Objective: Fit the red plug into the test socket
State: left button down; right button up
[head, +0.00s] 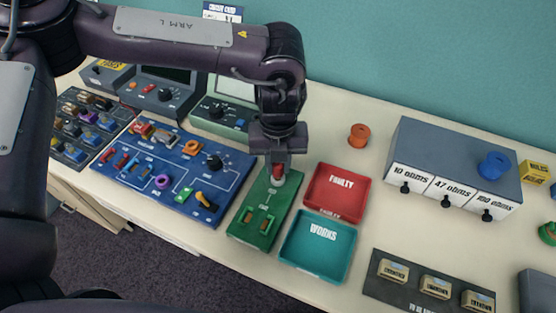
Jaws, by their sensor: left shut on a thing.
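My left gripper (278,158) points down over the far end of the green test board (243,229) and is shut on the red plug (278,171). Only a small part of the plug shows below the fingers. A pale round socket (277,181) on the board is right under the plug. I cannot tell whether the plug touches the socket or sits in it. My right gripper is not in view.
A red FAULTY tray (333,209) and a teal WORKS tray (300,258) stand close to the board's right. A blue circuit panel (150,191) lies to its left. Instruments (226,128) stand behind. A grey resistor box (440,150) is at right.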

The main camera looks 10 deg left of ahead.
pick_arm(q)
jog(key=shift+f+b, duration=0.4)
jog(key=shift+f, duration=0.25)
dwell(0.4)
jog(key=c, duration=0.7)
grip_release()
jog(key=shift+o, duration=0.2)
jog(key=shift+r, duration=0.1)
jog(key=shift+r+p, duration=3.15)
jog(key=shift+r, duration=0.8)
jog(key=shift+f, duration=0.1)
